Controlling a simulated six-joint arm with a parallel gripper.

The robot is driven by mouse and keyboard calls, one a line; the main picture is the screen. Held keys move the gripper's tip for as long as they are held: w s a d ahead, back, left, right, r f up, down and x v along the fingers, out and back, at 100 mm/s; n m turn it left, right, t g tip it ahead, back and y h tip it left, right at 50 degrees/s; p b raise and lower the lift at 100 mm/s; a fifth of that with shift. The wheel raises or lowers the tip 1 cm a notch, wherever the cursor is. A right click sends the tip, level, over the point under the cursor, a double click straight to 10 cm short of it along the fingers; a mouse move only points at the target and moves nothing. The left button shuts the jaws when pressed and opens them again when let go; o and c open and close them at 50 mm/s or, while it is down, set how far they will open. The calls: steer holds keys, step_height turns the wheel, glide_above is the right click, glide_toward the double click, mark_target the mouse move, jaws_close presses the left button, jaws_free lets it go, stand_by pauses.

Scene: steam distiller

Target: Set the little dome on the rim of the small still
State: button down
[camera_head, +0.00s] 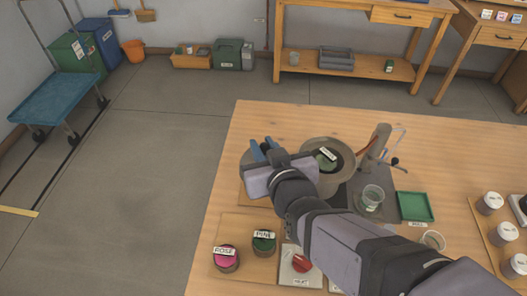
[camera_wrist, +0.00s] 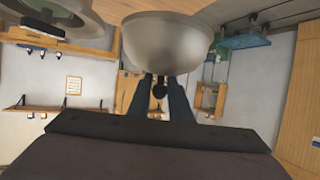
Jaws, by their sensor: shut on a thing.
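The little dome (camera_wrist: 165,42) is a smooth, pale metal bowl shape with a dark knob. My gripper (camera_wrist: 159,92) is shut on the knob, one blue-grey finger on each side. The small still (camera_head: 347,153) is a round, open metal pot with dark green contents and a label inside. Part of its rim also shows at the upper left of the wrist view (camera_wrist: 92,30), apart from the dome.
Jars marked ROSE (camera_head: 226,259) and PINE (camera_head: 264,243) and a red knob (camera_head: 302,263) are at the front. The table's far left corner is clear.

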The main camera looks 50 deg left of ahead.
steer(key=shift+w+r, duration=0.1)
steer(key=shift+r, duration=0.1)
steer(key=shift+w+a+r, duration=0.1)
steer(key=shift+w+r, duration=0.2)
steer(key=shift+r, duration=0.15)
steer(key=w+r, duration=0.1)
steer(key=w+r+m+t+h+p, duration=0.1)
steer(key=w, duration=0.1)
steer(key=w+r+m+t+p, duration=0.1)
steer(key=shift+w+d+r, duration=0.15)
steer(key=shift+d+r, duration=0.1)
steer(key=shift+d, duration=0.15)
steer(key=w+d+r+m+t+h+p, duration=0.1)
steer(key=w+d+m+t+h+p, duration=0.2)
steer(key=p, duration=1.3)
steer(key=w+d+m, duration=0.1)
steer(key=w+d, duration=0.2)
steer(key=w, duration=0.2)
steer(key=shift+w+d, duration=0.35)
steer(key=shift+d, duration=0.05)
steer(key=shift+r, duration=0.1)
steer(key=shift+f+b, duration=2.25)
steer(key=shift+f, duration=0.55)
steer(key=shift+f, duration=0.15)
